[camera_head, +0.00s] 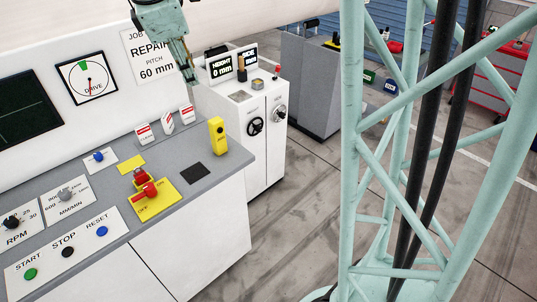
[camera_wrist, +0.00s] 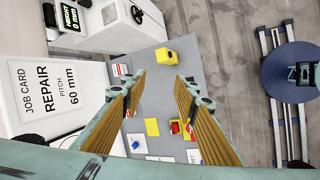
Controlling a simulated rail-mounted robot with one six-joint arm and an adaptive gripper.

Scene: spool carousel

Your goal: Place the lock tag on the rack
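Several small red-and-white tags (camera_head: 167,122) stand in a row along the back of the grey console top; their lettering is too small to read. In the wrist view, one tag (camera_wrist: 119,70) shows beside the left finger, and others are partly hidden by it. I cannot tell for sure which one is the lock tag, or which part is the rack. My gripper (camera_head: 190,78) is above the back of the console, near the right end of the tag row. In the wrist view my gripper (camera_wrist: 160,82) has its fingers wide apart with nothing between them.
A yellow upright block (camera_head: 217,135) stands near the console's right end. A red knob and red lever (camera_head: 143,188) sit on a yellow plate. Knobs and START, STOP and RESET buttons (camera_head: 67,251) lie at the left. A white cabinet (camera_head: 255,125) stands behind; open floor is to the right.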

